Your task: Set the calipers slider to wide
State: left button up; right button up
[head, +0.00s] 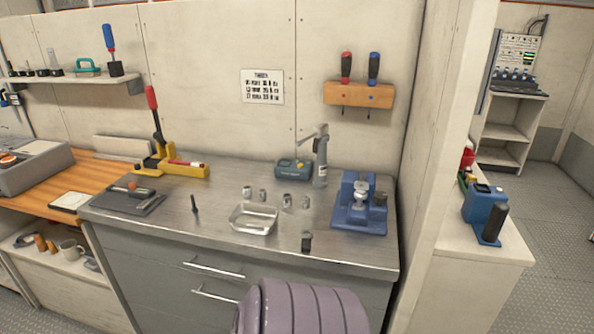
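I cannot pick out the calipers with certainty. A grey metal upright (320,160) with a short arm pointing left stands at the back of the steel worktop (185,235), right of a teal box (291,170). Its details are too small to tell whether it is a tap or a measuring tool, and no slider setting can be read. A dark tray (118,205) with a small red-and-grey tool (133,187) lies at the worktop's left end. Neither of my grippers is in view.
A clear shallow dish (253,219), several small metal cylinders and a blue fixture (359,207) stand on the worktop. A yellow tool with a red lever (155,115) is at the back left. A wooden rack (358,95) holds two screwdrivers. The worktop's front left is mostly clear.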

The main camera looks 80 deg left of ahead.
aim_at(146, 194)
jog(key=u, duration=3.75)
